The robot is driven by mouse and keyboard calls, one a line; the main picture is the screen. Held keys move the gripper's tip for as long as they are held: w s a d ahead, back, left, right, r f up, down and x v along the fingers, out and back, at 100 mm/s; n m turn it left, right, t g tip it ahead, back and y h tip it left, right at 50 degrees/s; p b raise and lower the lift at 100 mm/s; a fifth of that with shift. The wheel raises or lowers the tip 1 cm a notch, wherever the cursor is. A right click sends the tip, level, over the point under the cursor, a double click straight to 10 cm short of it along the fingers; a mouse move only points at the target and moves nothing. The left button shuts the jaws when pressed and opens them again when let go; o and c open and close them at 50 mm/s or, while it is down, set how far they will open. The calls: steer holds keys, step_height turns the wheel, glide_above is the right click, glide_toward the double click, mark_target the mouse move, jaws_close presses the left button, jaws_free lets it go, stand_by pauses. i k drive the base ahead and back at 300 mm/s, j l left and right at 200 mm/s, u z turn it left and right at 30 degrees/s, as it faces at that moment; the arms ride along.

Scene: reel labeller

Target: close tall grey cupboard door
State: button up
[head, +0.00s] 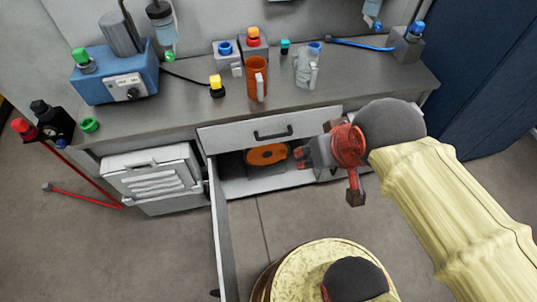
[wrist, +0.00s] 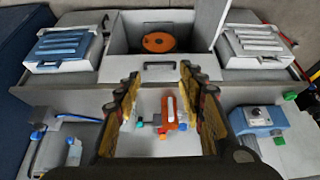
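The grey cupboard (head: 285,182) is the open compartment under the workbench, below a drawer front. Its door (head: 222,235) stands wide open, swung out toward me at the left side of the opening, and shows as a narrow upright panel. In the wrist view the door (wrist: 208,22) rises at the right side of the opening. An orange disc (head: 266,154) lies inside, also visible in the wrist view (wrist: 159,42). My gripper (head: 342,160) is in front of the bench, right of the opening and apart from the door. In the wrist view its fingers (wrist: 160,82) are spread and empty.
The bench top (head: 180,117) carries a blue machine (head: 115,75), an orange mug (head: 257,78), a clear jug (head: 308,68) and small coloured items. A white louvred unit (head: 155,180) stands left of the opening. A navy cabinet (head: 485,80) stands at right.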

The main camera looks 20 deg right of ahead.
mark_target(228, 291)
steer(key=k+j, duration=0.15)
steer(key=k+j+z, duration=0.2)
steer(key=k+j, duration=0.2)
steer(key=j, duration=0.2)
steer(key=k+j+z, duration=0.15)
steer(key=k+j, duration=0.3)
steer(key=j+z, duration=0.2)
steer(key=j, duration=0.95)
steer(key=k+u, duration=0.25)
steer(key=u, duration=0.15)
